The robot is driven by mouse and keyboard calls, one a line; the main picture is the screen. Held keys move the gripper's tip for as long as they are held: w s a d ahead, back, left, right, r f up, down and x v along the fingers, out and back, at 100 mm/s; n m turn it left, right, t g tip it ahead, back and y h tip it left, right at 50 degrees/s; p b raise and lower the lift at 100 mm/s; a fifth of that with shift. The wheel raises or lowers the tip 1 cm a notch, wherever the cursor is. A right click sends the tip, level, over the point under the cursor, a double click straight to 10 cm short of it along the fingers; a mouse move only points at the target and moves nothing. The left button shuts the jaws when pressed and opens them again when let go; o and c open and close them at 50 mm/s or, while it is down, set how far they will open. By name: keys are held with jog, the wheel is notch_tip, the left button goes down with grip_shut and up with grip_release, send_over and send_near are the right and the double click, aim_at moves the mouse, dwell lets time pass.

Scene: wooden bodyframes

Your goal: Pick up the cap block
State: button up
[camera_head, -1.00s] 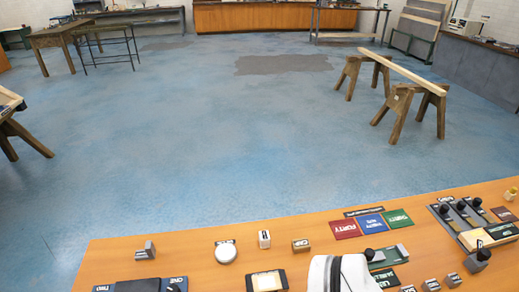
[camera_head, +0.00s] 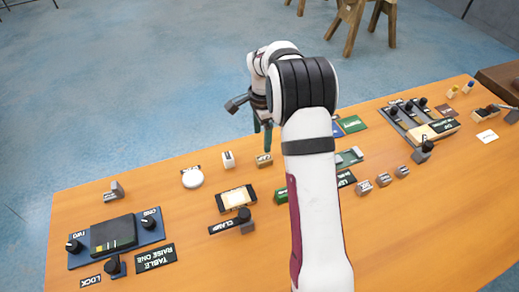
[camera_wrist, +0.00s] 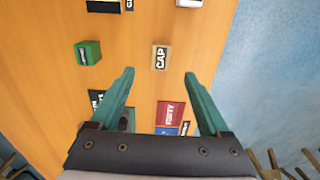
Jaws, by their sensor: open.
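The cap block (camera_head: 264,161) is a small tan block on the orange worktop, between a white block and my arm in the head view. In the wrist view the cap block (camera_wrist: 160,57) lies flat with "CAP" written on its top face. My gripper (camera_wrist: 159,74) is open and empty, its two teal fingers spread wider than the block. The block appears just beyond the fingertips, centred between them, and is not held. In the head view my gripper (camera_head: 262,142) hangs pointing down just behind the block. Its exact height above the worktop cannot be told.
A green block (camera_wrist: 88,53) sits left of the cap block in the wrist view. Red (camera_wrist: 170,112) and blue plates lie near my gripper. The worktop's far edge is close.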

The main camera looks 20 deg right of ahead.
aim_at(262, 158)
notch_tip(262, 158, down, 11)
jog(key=shift+w+r, duration=0.15)
jog(key=shift+r, duration=0.05)
grip_shut()
dwell(0.3)
